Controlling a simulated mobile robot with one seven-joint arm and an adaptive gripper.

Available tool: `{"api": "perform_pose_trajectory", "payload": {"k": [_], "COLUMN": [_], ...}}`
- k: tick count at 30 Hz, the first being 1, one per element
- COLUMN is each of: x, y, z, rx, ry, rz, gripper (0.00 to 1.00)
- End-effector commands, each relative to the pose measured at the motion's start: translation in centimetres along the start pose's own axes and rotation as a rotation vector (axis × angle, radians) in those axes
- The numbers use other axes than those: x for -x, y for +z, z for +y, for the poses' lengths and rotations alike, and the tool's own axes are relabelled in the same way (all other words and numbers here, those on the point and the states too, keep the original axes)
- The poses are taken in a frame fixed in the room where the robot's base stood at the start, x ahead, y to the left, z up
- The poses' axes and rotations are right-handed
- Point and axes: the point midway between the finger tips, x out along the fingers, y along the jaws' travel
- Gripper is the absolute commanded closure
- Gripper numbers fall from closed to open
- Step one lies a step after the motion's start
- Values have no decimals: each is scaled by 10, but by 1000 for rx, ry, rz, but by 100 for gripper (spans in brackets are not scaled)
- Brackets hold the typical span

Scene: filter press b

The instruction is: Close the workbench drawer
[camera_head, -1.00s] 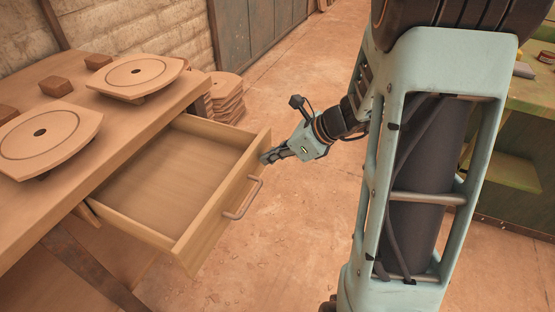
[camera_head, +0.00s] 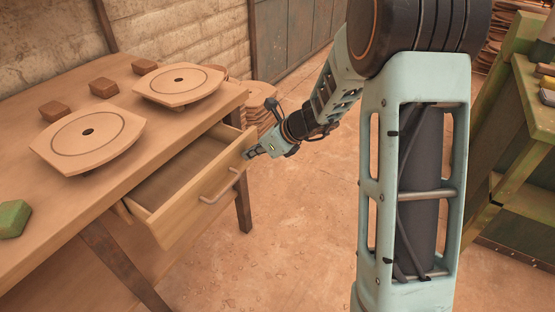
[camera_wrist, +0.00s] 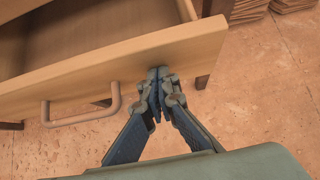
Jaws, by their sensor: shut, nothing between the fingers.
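The workbench drawer (camera_head: 200,193) is partly open, pulled out from under the wooden workbench top (camera_head: 105,185). Its empty inside shows. A metal bar handle (camera_head: 221,187) is on its front; the drawer front (camera_wrist: 100,70) and handle (camera_wrist: 85,115) also show in the wrist view. My gripper (camera_head: 250,154) is shut and empty at the far end of the drawer front, to the right of the handle. In the wrist view, the fingertips (camera_wrist: 158,74) are at the front's outer face and seem to touch it.
Two flat plates (camera_head: 90,138) (camera_head: 178,84), several brown blocks (camera_head: 54,111) and a green block (camera_head: 13,218) sit on the workbench. A stack of plates (camera_head: 262,98) stands behind it. A green bench (camera_head: 500,150) is at right. The floor before the drawer is clear.

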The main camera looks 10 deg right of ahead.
Motion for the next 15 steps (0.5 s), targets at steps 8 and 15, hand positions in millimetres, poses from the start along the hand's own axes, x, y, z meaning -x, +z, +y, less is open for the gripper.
{"api": "perform_pose_trajectory", "payload": {"k": [8, 15], "x": [-52, -78], "y": [57, 80], "z": [1, 0], "rx": [0, 1], "ry": [3, 1], "rz": [0, 0], "gripper": [100, 100]}}
